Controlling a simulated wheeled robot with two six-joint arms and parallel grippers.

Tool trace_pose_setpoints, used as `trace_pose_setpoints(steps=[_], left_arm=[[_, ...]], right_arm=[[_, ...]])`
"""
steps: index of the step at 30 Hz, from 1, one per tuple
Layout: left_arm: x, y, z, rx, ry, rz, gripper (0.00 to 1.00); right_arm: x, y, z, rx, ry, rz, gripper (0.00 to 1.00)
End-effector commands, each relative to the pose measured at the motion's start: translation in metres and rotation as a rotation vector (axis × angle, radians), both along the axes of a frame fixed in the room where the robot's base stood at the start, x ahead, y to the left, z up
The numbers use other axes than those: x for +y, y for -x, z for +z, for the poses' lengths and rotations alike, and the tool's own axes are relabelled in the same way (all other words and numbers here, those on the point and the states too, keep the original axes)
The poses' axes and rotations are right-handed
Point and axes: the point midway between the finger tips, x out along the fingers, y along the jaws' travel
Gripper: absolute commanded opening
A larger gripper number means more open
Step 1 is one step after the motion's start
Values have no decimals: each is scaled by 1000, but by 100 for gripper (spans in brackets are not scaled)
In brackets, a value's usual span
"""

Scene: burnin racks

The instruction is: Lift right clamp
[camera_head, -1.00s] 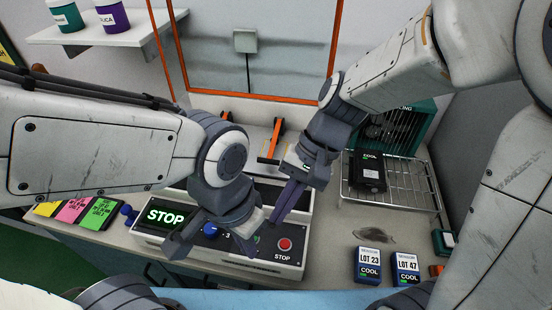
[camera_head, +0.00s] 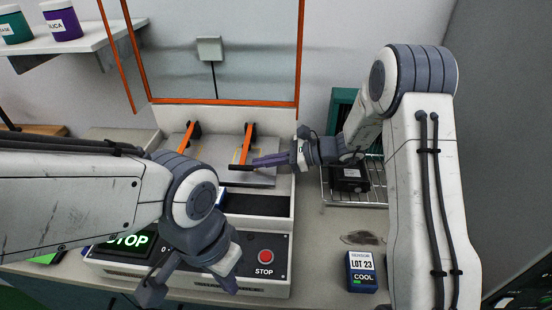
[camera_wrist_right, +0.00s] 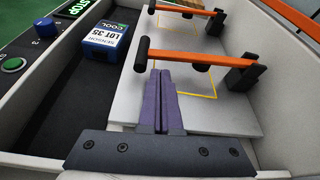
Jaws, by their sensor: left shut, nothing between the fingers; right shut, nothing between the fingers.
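The right clamp (camera_head: 248,140) is an orange lever with a dark crossbar handle, lying low over a pale plate. It also shows as the nearer orange lever in the right wrist view (camera_wrist_right: 190,57). My right gripper (camera_head: 254,162) is shut and empty, its purple fingers pointing left beside that handle. In the right wrist view the fingertips (camera_wrist_right: 160,73) are just by the handle; I cannot tell whether they touch it. The left clamp (camera_head: 187,140) is a similar orange lever. My left gripper (camera_head: 229,282) is shut and empty, low over the console front.
A console with a red stop button (camera_head: 265,256) is in front of the plate. A blue LOT 35 box (camera_wrist_right: 103,42) sits in the dark channel. A wire rack (camera_head: 340,190) holds a black unit (camera_head: 350,178). A LOT 23 box (camera_head: 361,272) stands front right. An orange frame (camera_head: 300,60) rises behind.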

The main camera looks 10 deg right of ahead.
Motion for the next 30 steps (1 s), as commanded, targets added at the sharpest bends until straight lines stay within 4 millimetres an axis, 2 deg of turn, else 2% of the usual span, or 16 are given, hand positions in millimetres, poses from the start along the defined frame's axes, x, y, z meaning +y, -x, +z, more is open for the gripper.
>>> trace_pose_setpoints(steps=[3, 8, 20, 30], left_arm=[[0, 0, 3, 0, 0, 0, 0], [0, 0, 4, 0, 0, 0, 0], [0, 0, 4, 0, 0, 0, 0], [0, 0, 18, 0, 0, 0, 0]], right_arm=[[16, -3, -5, 2, 1, 2, 0], [25, -6, -9, 0, 1, 1, 0], [28, -6, -9, 1, 2, 1, 0], [25, -5, 0, 59, -11, 0, 0]])
